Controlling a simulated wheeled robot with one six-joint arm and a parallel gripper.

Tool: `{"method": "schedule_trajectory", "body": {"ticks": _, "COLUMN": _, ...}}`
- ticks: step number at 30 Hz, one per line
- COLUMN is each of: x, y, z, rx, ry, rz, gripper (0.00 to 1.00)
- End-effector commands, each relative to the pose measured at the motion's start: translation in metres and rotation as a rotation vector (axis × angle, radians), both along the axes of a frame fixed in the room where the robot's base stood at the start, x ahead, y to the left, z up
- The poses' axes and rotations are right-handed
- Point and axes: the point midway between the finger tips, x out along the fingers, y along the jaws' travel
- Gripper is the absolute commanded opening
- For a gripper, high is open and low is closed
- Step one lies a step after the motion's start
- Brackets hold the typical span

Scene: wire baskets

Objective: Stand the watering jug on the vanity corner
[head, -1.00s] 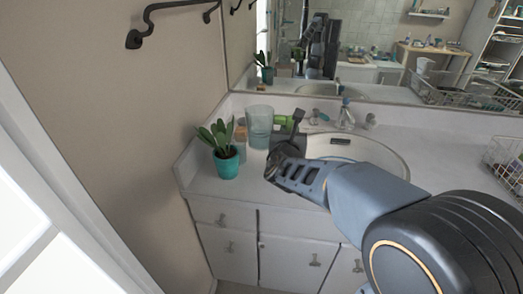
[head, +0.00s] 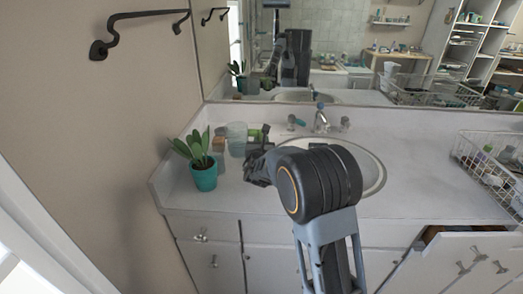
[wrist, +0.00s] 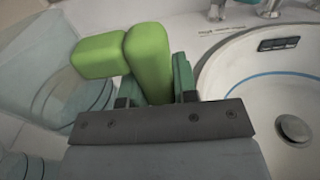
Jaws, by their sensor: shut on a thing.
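The watering jug (head: 237,135) is a translucent grey-blue vessel that looks upright at the back left corner of the white vanity top (head: 205,205). In the wrist view the jug (wrist: 45,85) fills the left side. A bright green part (wrist: 148,62), which looks like its handle, sits between my fingers. My gripper (head: 261,140) is on the jug's right and shut on this green part; it also shows in the wrist view (wrist: 155,84). Whether the jug's base touches the counter is hard to tell.
A potted plant in a teal pot (head: 204,176) stands in front and left of the jug. A small beige item (head: 219,142) is between them. The basin (head: 365,165) and tap (head: 321,120) are to the right. A wire basket (head: 480,165) sits far right. The mirror (head: 350,80) is behind.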

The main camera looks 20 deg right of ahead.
Motion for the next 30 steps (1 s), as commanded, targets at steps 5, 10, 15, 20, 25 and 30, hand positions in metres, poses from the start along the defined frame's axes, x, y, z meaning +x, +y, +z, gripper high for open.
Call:
{"method": "schedule_trajectory", "body": {"ticks": 5, "x": 0.001, "y": 0.000, "z": -0.025, "rx": -0.001, "ry": 0.003, "rz": 0.000, "gripper": 0.00}}
{"method": "schedule_trajectory", "body": {"ticks": 10, "x": 0.001, "y": 0.000, "z": -0.031, "rx": 0.001, "ry": -0.003, "rz": 0.000, "gripper": 0.00}}
{"method": "schedule_trajectory", "body": {"ticks": 15, "x": 0.001, "y": 0.000, "z": -0.031, "rx": 0.001, "ry": -0.001, "rz": 0.000, "gripper": 0.00}}
{"method": "schedule_trajectory", "body": {"ticks": 20, "x": 0.001, "y": 0.000, "z": -0.035, "rx": 0.001, "ry": -0.001, "rz": 0.000, "gripper": 0.00}}
{"method": "schedule_trajectory", "body": {"ticks": 25, "x": 0.001, "y": 0.000, "z": -0.034, "rx": 0.000, "ry": 0.001, "rz": 0.000, "gripper": 0.42}}
{"method": "schedule_trajectory", "body": {"ticks": 30, "x": 0.001, "y": 0.000, "z": -0.034, "rx": 0.000, "ry": 0.001, "rz": 0.000, "gripper": 0.53}}
